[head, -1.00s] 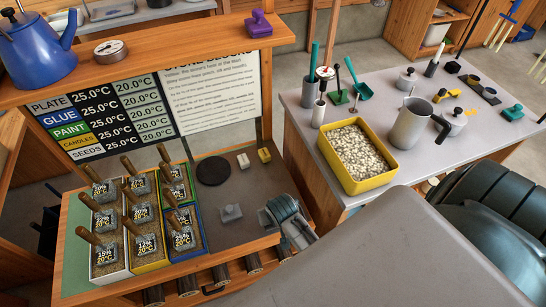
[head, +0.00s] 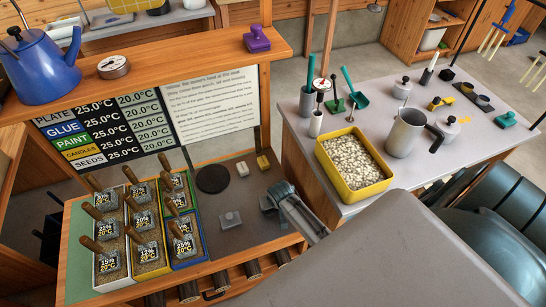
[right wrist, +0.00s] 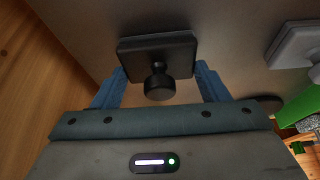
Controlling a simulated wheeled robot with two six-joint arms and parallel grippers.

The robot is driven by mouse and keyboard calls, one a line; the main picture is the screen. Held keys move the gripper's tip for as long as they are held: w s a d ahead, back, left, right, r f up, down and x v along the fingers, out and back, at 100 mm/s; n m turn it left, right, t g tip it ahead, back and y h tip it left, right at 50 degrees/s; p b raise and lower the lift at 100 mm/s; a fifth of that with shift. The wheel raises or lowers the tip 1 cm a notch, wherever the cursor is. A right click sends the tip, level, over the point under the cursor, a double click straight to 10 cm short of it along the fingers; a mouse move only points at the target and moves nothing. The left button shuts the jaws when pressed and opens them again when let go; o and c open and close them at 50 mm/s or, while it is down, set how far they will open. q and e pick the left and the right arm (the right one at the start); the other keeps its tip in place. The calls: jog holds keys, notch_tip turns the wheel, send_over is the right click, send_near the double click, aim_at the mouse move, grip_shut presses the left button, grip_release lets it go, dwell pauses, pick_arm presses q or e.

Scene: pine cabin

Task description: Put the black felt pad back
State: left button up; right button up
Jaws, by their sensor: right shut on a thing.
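The black felt pad (right wrist: 155,45), a dark square slab with a round knob, sits between the blue fingers of my right gripper (right wrist: 158,72) in the right wrist view. The gripper is shut on it. In the head view my right gripper (head: 272,203) is low over the right part of the dark bench top, right of a grey block with a knob (head: 230,219). The pad is hard to make out there. I cannot tell if it touches the bench. My left gripper is not in view.
Several handled pots in trays (head: 150,268) stand to the left. A yellow bin of pebbles (head: 378,187) is on the grey table (head: 440,95).

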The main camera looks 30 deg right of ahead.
jog(key=o, duration=1)
jog(key=shift+f, duration=0.1)
jog(key=shift+c, duration=0.2)
jog(key=v, duration=1.2)
jog(key=shift+b, duration=0.35)
